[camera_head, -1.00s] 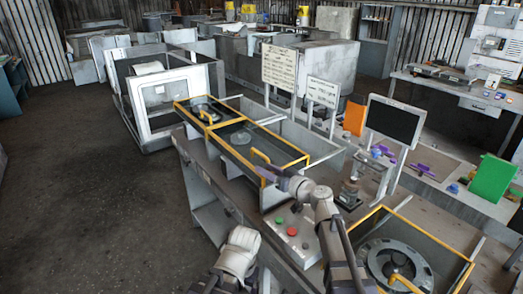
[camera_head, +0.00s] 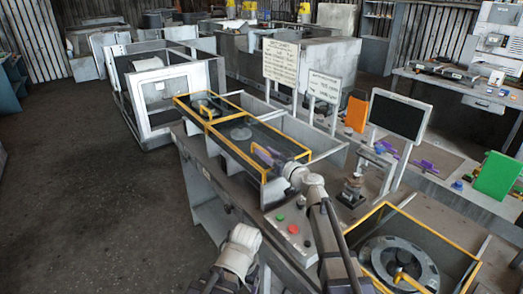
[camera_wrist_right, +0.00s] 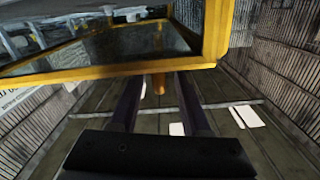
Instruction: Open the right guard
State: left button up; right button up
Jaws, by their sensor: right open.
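A long bench holds two yellow-framed, dark see-through guards side by side. The nearer guard (camera_head: 240,132) is over the right-hand bay and looks shut. My right gripper (camera_head: 266,154) is over its near end, by its yellow handle. In the right wrist view the yellow guard frame (camera_wrist_right: 110,72) crosses the top, and a small yellow piece (camera_wrist_right: 159,84), probably the handle, shows between the two dark fingers of my open right gripper (camera_wrist_right: 159,79). I cannot tell whether they touch it. My left gripper's fingers do not show.
Another yellow-framed guard (camera_head: 425,238) covers a round housing at the lower right. A button panel (camera_head: 292,222) with red and green buttons lies below my right arm. A dark monitor (camera_head: 398,117) and sign boards (camera_head: 281,62) stand behind. The floor at left is clear.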

aim_at(254, 144)
jog(key=x, duration=0.3)
jog(key=shift+c, duration=0.3)
grip_shut()
dwell(1.1)
